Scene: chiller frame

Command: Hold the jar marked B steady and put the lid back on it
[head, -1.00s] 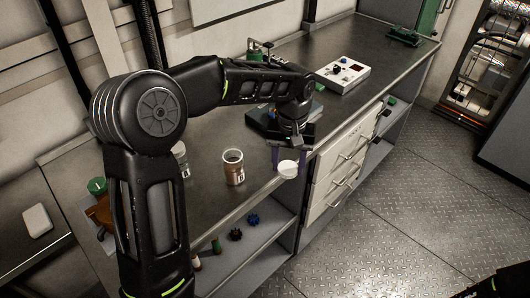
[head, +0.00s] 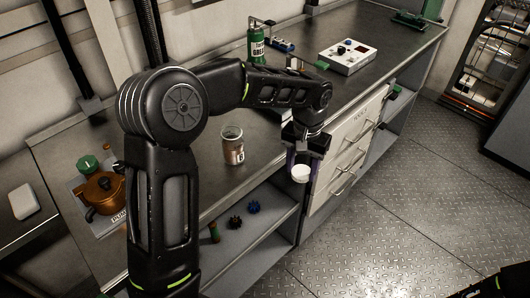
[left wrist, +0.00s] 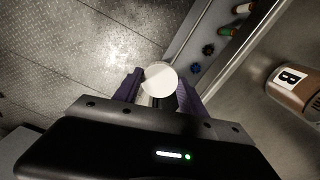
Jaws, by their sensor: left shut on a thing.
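The jar marked B (head: 232,143) stands upright and open on the dark counter, with brown contents. In the left wrist view the jar (left wrist: 300,90) is at the right, its B label showing. My left gripper (head: 301,165) is shut on a white round lid (head: 300,174), held out past the counter's front edge, to the right of the jar and apart from it. In the left wrist view the lid (left wrist: 159,78) sits between the purple fingertips (left wrist: 159,92). My right gripper is not in view.
A green canister (head: 256,45) and a white control box (head: 347,57) stand farther back. Small knobs (head: 254,207) lie on the shelf below. Drawers (head: 340,160) are at the right, with open floor beyond.

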